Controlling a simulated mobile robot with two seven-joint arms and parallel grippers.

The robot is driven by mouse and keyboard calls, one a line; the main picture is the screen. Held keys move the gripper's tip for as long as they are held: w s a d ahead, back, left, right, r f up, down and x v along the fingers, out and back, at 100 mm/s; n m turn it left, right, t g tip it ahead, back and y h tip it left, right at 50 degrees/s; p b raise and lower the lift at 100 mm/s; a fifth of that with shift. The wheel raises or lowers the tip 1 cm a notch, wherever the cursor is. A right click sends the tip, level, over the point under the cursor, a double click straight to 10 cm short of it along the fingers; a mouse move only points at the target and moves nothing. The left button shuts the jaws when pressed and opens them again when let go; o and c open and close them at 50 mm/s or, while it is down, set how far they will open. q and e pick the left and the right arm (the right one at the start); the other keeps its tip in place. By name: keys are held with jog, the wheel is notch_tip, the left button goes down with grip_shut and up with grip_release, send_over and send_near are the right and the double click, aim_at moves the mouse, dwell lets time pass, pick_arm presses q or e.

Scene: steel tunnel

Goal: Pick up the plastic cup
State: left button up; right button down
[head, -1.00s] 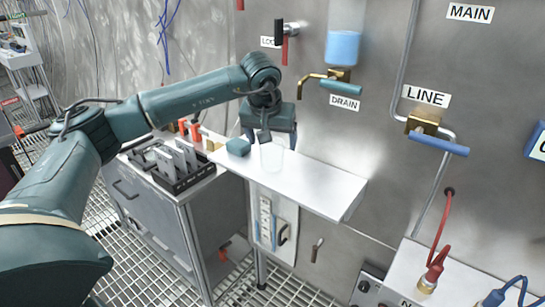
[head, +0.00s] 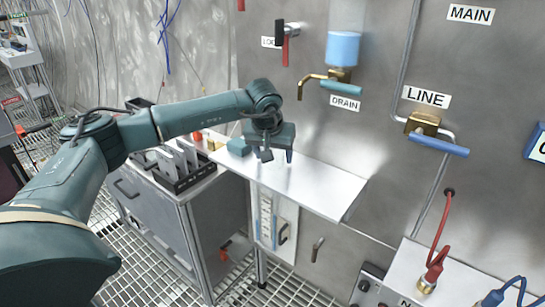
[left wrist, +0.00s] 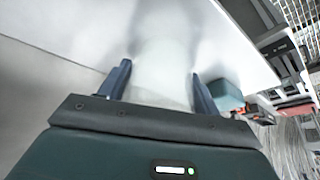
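The plastic cup (left wrist: 160,62) is clear and whitish, and shows between the two fingers of my left gripper (left wrist: 160,70) in the left wrist view. The fingers stand on either side of the cup, apart, and seem open; I cannot tell whether they touch its wall. In the head view my left gripper (head: 278,157) is low over the white shelf (head: 315,188), where it mostly hides the cup. My right gripper is not in view.
A small teal block (head: 238,147) sits on the shelf just left of the gripper. A black rack (head: 185,168) stands on the grey cabinet at left. The drain tap (head: 312,82) juts from the wall above. The right part of the shelf is clear.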

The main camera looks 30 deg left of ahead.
pick_arm(q)
jog(key=c, duration=0.6)
jog(key=shift+c, duration=0.2)
jog(key=shift+r, duration=0.1)
